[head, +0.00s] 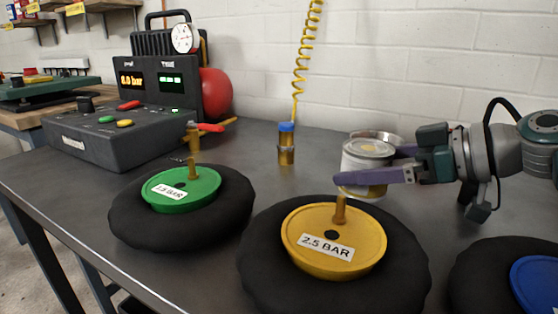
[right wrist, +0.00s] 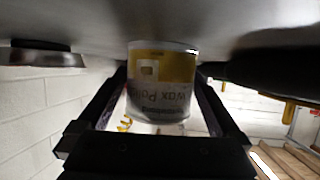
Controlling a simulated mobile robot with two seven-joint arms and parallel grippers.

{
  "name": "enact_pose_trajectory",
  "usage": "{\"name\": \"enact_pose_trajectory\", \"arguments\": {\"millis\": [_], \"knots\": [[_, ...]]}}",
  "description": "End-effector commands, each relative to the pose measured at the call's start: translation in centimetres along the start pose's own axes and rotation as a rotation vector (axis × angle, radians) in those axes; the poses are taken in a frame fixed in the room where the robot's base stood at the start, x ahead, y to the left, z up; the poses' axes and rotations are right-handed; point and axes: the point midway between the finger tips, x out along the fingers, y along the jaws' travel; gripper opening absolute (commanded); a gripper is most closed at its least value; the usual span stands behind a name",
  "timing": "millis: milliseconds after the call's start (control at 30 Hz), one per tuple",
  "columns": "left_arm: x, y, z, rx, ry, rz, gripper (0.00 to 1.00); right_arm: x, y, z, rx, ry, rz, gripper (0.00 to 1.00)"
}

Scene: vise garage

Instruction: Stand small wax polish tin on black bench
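The wax polish tin (head: 366,160) is a small pale can with a yellow and white label and a light lid. It is upright above the right half of the black bench (head: 255,160), behind the yellow-hubbed wheel. My right gripper (head: 372,173) comes in from the right with its purple fingers on both sides of the tin. In the right wrist view, the tin (right wrist: 162,82) sits between the fingers, its label upside down and its base close to the bench surface; I cannot tell whether it touches. My left gripper is not in view.
Wheels with a green hub (head: 182,188), a yellow hub (head: 335,250) and a blue hub (head: 535,283) lie along the front. A round metallic-rimmed item (head: 385,136) is partly hidden behind the tin. A blue-capped brass fitting (head: 286,145) and an inflator console (head: 115,135) stand left.

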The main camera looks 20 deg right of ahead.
Motion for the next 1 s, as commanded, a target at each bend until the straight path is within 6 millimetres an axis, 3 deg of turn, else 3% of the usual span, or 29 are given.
{"name": "enact_pose_trajectory", "arguments": {"millis": [233, 633, 1000], "knots": [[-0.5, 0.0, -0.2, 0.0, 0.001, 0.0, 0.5, -0.7, 0.1, -0.3, 0.0, -0.002, 0.002, 1.0], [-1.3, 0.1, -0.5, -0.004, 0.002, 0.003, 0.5, -7.0, 0.1, -0.2, 0.0, -0.002, 0.003, 1.0], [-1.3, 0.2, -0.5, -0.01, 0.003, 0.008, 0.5, -7.6, 0.0, -0.2, 0.0, 0.0, 0.0, 1.0]]}}
